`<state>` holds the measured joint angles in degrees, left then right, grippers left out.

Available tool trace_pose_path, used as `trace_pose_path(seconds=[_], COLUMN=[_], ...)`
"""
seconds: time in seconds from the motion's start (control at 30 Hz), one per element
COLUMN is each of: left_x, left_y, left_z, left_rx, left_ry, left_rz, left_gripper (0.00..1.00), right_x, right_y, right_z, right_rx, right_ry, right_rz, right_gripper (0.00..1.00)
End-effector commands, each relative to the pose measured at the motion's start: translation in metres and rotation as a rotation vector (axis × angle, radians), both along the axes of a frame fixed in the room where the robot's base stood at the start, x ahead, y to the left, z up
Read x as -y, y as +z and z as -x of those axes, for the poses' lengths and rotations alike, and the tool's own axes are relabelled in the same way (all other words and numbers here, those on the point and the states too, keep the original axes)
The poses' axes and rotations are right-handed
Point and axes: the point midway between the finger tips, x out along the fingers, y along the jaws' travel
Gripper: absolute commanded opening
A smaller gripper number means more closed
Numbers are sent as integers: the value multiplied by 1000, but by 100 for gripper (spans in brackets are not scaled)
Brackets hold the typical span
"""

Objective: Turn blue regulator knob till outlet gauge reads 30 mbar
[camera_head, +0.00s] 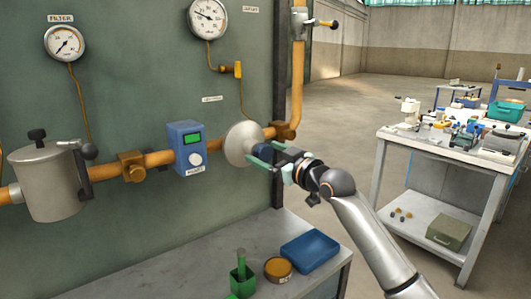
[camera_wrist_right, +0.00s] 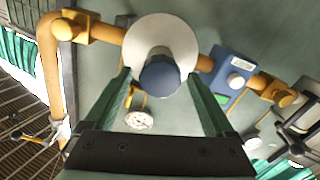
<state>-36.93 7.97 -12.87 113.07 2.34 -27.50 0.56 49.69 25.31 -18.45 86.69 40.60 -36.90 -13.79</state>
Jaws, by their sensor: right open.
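The blue regulator knob (camera_head: 262,149) sits on the front of the round grey-white regulator (camera_head: 240,143) on the orange pipe. In the right wrist view the knob (camera_wrist_right: 160,76) lies between the fingertips. My right gripper (camera_head: 264,154) is open, its green fingers on either side of the knob; I cannot tell whether they touch it. The outlet gauge (camera_head: 208,18) is a white dial on the wall above the regulator. It also shows small in the right wrist view (camera_wrist_right: 138,122). Its needle points to the upper left, but the scale is too small to read. My left gripper is not in view.
A blue box (camera_head: 185,149) with a green display is on the pipe left of the regulator. A filter canister (camera_head: 45,182) and its gauge (camera_head: 64,43) are further left. A bench (camera_head: 325,257) below holds a blue tray (camera_head: 310,251). A white table (camera_head: 455,150) stands right.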

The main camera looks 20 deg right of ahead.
Motion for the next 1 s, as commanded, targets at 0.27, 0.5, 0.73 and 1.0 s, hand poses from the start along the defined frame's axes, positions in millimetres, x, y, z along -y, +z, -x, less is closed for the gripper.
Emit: trace_pose_path(seconds=[0.27, 0.5, 0.73, 1.0], left_x=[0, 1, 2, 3], left_y=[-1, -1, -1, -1], left_z=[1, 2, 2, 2], left_rx=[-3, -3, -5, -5], left_ry=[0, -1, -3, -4], left_rz=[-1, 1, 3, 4], left_gripper=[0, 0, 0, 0], right_x=[-3, -2, -2, -2], right_y=[0, 0, 0, -1], right_z=[-6, -6, -5, -5], right_rx=[-1, -1, -1, -1], right_ry=[1, 1, 0, 1], right_rz=[1, 1, 0, 0], right_gripper=[89, 78, 52, 21])
